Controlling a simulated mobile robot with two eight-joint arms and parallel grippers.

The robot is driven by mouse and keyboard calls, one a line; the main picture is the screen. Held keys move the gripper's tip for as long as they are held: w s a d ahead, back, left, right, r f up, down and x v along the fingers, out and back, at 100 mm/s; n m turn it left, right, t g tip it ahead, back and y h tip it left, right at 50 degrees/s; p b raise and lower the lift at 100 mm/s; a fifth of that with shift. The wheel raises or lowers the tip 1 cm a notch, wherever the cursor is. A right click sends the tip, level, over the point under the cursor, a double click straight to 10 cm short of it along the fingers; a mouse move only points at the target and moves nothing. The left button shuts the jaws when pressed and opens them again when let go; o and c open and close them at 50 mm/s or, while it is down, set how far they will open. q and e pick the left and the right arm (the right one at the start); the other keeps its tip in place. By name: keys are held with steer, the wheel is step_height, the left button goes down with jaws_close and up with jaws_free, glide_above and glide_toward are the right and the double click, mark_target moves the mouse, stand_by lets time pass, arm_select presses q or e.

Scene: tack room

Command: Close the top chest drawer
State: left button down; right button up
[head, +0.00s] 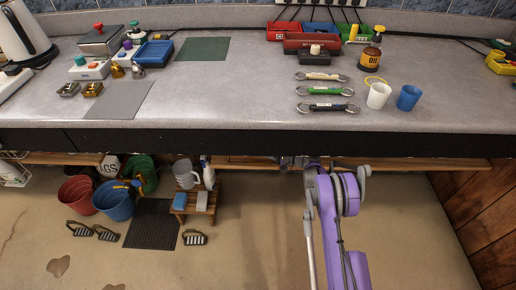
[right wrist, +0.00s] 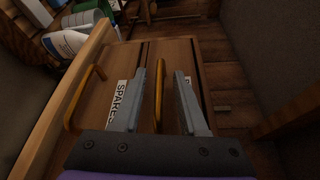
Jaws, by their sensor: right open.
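In the right wrist view, a wooden chest front (right wrist: 182,52) shows close up, with a dark seam between its panels. One brass-coloured bar handle (right wrist: 158,88) shows between the fingers of my right gripper (right wrist: 168,68), which is open. I cannot tell whether the fingers touch it. A second bar handle (right wrist: 84,98) is to the left, beside a light wooden edge (right wrist: 62,95). I cannot tell how far any drawer stands out. In the head view the chest and the gripper are hidden under the counter. My left gripper is not in view.
The long grey counter (head: 245,90) overhangs my right arm in the head view. Below it are buckets (head: 112,204), a small wooden stool (head: 195,207) and a dark mat (head: 152,224). A white bottle (right wrist: 68,43) lies upper left in the wrist view.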

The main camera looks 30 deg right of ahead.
steer(key=f+p+v, duration=0.1)
steer(key=v, duration=0.9)
steer(key=shift+r, duration=0.55)
steer(key=shift+s+d, duration=0.1)
steer(key=shift+d, duration=0.05)
